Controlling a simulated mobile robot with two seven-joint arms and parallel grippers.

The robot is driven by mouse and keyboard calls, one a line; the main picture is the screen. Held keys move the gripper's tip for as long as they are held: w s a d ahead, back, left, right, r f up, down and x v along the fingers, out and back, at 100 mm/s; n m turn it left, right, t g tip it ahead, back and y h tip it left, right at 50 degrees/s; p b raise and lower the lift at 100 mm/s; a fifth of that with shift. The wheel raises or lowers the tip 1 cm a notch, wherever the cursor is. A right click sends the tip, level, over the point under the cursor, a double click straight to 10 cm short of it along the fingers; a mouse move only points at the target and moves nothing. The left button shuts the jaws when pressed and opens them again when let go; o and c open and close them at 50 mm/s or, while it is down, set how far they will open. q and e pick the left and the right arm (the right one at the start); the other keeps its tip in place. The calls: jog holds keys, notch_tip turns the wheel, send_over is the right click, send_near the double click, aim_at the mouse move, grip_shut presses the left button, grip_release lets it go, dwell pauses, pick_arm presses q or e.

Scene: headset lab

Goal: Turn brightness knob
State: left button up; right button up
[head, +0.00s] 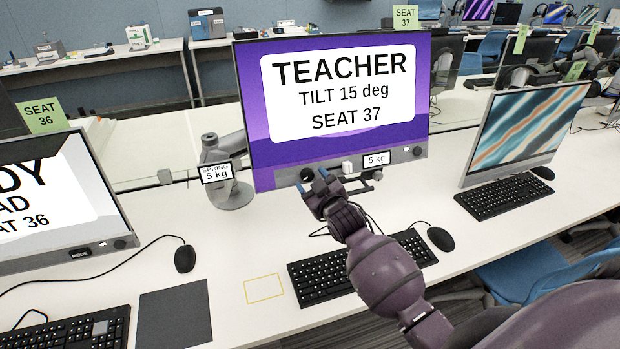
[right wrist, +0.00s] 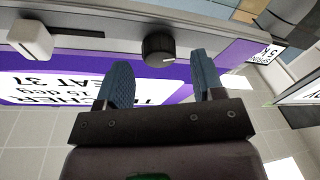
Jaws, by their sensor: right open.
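The seat 37 monitor (head: 340,166) shows a purple "TEACHER, TILT 15 deg" screen. A black round knob (head: 307,174) sits on its lower bezel, left of a white switch (head: 347,166). Another dark knob (head: 418,151) is near the bezel's right end. I can read no brightness label. My right gripper (head: 317,181) is open just below and in front of the left knob. In the right wrist view the black knob (right wrist: 158,48) lies beyond the gap between the two blue fingertips (right wrist: 162,66), apparently untouched. My left gripper is not in view.
A keyboard (head: 318,280) and mouse (head: 440,239) lie below my right arm. A grey spring stand (head: 226,185) with a 5 kg tag stands left of the monitor. Neighbouring monitors flank it: seat 36 (head: 60,200) and a striped one (head: 525,125). A yellow outlined patch of desk (head: 263,289) is bare.

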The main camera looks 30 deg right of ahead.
jog(key=shift+w+d, duration=0.1)
jog(key=shift+w, duration=0.8)
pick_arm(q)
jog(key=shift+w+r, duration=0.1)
pick_arm(e)
jog(key=c, duration=0.9)
jog(key=m+h+p, duration=0.1)
jog(key=m, duration=0.2)
jog(key=m+h+p, duration=0.1)
jog(key=m, duration=0.2)
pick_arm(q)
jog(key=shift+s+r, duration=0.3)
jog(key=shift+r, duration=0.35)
pick_arm(e)
jog(key=shift+h, duration=0.3)
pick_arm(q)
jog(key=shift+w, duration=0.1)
pick_arm(e)
jog(key=o, duration=0.9)
